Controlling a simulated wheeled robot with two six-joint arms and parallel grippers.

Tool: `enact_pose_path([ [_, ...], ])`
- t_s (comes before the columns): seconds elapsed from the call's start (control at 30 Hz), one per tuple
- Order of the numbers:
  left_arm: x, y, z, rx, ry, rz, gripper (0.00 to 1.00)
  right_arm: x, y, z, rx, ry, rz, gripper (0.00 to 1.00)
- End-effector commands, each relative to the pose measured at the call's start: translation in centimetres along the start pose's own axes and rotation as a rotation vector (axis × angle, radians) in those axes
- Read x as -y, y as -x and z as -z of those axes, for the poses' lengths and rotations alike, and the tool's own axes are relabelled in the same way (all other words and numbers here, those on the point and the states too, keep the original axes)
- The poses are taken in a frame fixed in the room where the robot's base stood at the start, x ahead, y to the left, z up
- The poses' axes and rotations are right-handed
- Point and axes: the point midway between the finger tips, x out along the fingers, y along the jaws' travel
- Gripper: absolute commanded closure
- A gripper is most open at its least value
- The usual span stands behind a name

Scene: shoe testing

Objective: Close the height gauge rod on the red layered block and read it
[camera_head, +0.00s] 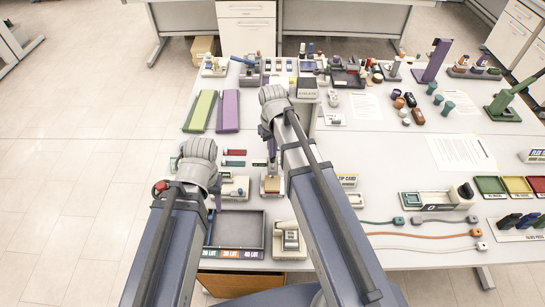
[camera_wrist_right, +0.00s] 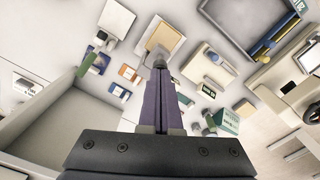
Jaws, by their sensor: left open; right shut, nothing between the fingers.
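My right gripper (camera_wrist_right: 161,68) is shut with nothing between its purple fingers. Its tips are over the near edge of a pale stand with a tan top (camera_wrist_right: 164,38); I cannot tell whether they touch it. In the head view the right gripper (camera_head: 272,168) points down at this small stand (camera_head: 272,186). My left gripper (camera_head: 216,194) is mostly hidden below its wrist; it is open beside a small white device (camera_head: 236,187). A flat red piece (camera_head: 235,152) lies on the table between the arms. I cannot make out the height gauge rod or the block's layers.
A grey tray (camera_head: 262,236) with coloured labels lies at the near edge, with a pale device (camera_head: 289,240) to its right. Green (camera_head: 201,111) and purple (camera_head: 228,110) slabs lie at the left. Cables, bins and papers fill the right side.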

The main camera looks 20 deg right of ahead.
Motion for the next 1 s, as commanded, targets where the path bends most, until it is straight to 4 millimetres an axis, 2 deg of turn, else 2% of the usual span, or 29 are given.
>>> enact_pose_path([
  [1.0,-0.1,-1.5,0.1,-0.001,0.0,0.0,0.48,0.0,-1.5,0.0,0.0,0.0,0.0,1.0],
])
